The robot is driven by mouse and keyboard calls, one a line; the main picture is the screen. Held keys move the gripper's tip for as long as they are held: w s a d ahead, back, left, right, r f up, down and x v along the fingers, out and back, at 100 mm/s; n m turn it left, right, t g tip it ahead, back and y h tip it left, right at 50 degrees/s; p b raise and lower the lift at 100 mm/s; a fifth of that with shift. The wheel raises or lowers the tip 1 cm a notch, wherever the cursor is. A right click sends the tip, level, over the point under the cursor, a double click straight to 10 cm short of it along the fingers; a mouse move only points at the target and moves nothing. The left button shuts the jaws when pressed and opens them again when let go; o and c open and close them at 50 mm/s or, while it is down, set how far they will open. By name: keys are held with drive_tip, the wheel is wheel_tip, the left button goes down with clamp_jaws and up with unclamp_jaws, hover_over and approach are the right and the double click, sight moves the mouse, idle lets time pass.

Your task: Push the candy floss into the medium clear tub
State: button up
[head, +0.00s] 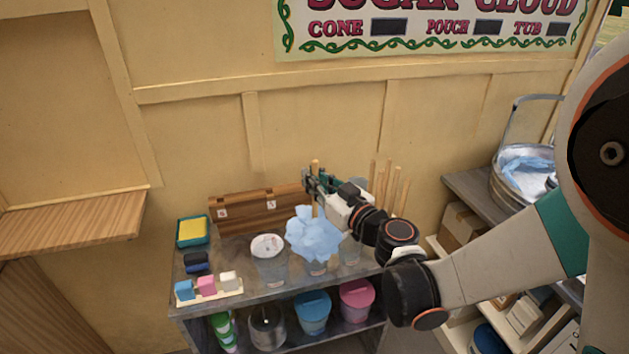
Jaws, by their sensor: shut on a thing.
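The blue candy floss (314,238) is a pale, crumpled mass at the lower end of a wooden stick (315,208). My gripper (317,182) is shut on the stick above the floss, and the stick stands about upright. The floss covers the mouth of a clear tub (318,268), whose lower part shows below it. How deep the floss sits inside is hidden. Another clear tub (350,254) stands to the right, partly behind my arm. A third clear cup (270,270) with a whitish top stands to the left. I cannot tell their sizes apart with certainty.
A wooden box (240,212) and several upright sticks (388,182) stand behind. A yellow sponge in a green tray (193,231) and coloured blocks (208,286) are at left. A metal pan (525,175) stands at right.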

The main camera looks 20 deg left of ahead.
sight(317, 209)
drive_tip(key=shift+f+b, duration=3.75)
drive_tip(key=shift+f, duration=0.35)
drive_tip(key=shift+r, duration=0.1)
wheel_tip(317, 209, up, 14)
drive_tip(key=p, duration=1)
drive_tip(key=shift+r, duration=0.25)
drive_tip(key=shift+f, duration=0.1)
